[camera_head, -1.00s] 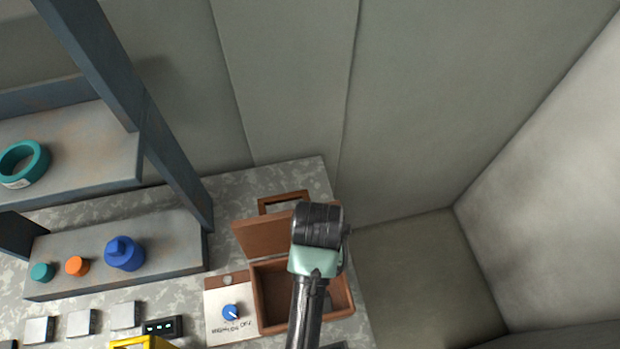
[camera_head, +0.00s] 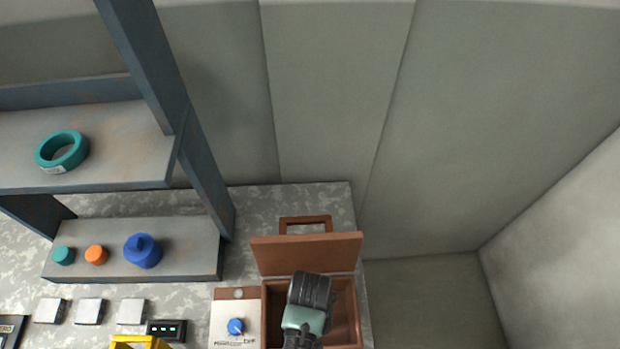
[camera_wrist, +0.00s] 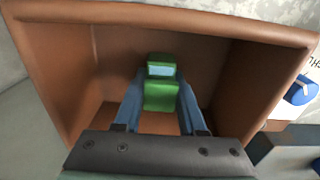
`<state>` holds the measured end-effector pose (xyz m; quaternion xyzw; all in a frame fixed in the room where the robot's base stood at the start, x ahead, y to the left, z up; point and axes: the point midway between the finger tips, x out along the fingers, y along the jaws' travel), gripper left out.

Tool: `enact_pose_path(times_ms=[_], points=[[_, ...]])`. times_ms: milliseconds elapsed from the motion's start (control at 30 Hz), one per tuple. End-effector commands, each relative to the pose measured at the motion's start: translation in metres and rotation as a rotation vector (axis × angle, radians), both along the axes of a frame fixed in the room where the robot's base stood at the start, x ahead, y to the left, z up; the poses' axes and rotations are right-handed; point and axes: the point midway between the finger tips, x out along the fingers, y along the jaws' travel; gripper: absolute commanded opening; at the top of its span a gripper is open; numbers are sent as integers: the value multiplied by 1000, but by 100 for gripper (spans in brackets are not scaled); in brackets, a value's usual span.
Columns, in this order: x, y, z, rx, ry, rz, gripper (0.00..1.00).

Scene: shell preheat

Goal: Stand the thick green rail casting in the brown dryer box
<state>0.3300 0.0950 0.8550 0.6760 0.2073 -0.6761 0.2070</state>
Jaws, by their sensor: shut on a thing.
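The brown dryer box (camera_head: 352,318) stands on the grey speckled bench in the head view, its lid (camera_head: 306,253) raised at the back. My arm's end covers part of its opening there, and the casting is hidden in that view. In the wrist view my gripper (camera_wrist: 161,98) is shut on the green rail casting (camera_wrist: 160,96), its blue fingers on either side. The casting has a pale blue label near its far end. It is inside the box opening, between the brown walls (camera_wrist: 55,60). I cannot tell whether it touches the box floor.
A control panel with a blue knob (camera_head: 236,326) adjoins the box on the left. A shelf unit (camera_head: 130,262) holds a blue container (camera_head: 142,251), small teal and orange pieces and a teal ring (camera_head: 62,151). A yellow object (camera_head: 138,342) lies at the front.

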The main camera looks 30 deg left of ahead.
Motion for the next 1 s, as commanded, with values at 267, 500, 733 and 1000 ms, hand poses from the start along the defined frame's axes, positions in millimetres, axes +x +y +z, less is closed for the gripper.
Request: enact_pose_path(times_ms=[267, 500, 733, 1000], points=[[1, 0, -2, 1, -1, -1, 0], [0, 0, -2, 1, -1, -1, 70], [0, 0, -2, 1, -1, -1, 70], [2, 0, 26, 2, -5, -1, 70]])
